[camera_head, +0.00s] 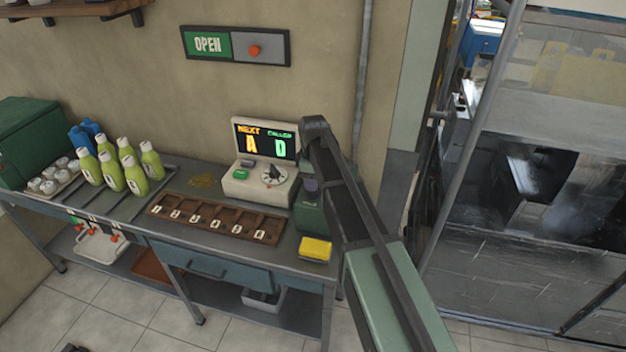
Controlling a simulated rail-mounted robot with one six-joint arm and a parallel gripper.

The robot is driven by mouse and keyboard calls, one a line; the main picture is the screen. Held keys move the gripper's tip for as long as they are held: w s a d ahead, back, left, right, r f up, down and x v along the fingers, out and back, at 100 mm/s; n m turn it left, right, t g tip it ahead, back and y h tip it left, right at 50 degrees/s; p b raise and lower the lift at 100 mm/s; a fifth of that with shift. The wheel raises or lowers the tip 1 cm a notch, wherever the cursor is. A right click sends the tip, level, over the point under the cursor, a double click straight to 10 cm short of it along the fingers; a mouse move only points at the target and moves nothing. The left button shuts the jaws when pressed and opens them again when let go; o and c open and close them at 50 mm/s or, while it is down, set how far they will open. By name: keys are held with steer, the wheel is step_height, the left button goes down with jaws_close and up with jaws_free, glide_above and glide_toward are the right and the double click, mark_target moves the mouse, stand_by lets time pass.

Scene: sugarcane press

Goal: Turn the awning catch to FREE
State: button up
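I cannot make out anything marked as the awning catch or a FREE label. My arm rises from the lower right and its dark upper joint stands in front of the wall, just right of the display console. My gripper's fingers do not show; they are out of sight behind or beyond the arm.
A console (243,187) with a lit screen and a dark knob (272,174) stands on the counter (182,190). An OPEN sign (209,45) with a red marker hangs above. Several green bottles (111,172), a brown slotted tray (216,218) and a yellow sponge (316,248) crowd the counter. A vertical pipe (362,80) runs behind my arm.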

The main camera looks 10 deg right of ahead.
step_height(320, 180, up, 8)
steer(key=p, duration=0.6)
steer(key=shift+f, duration=0.15)
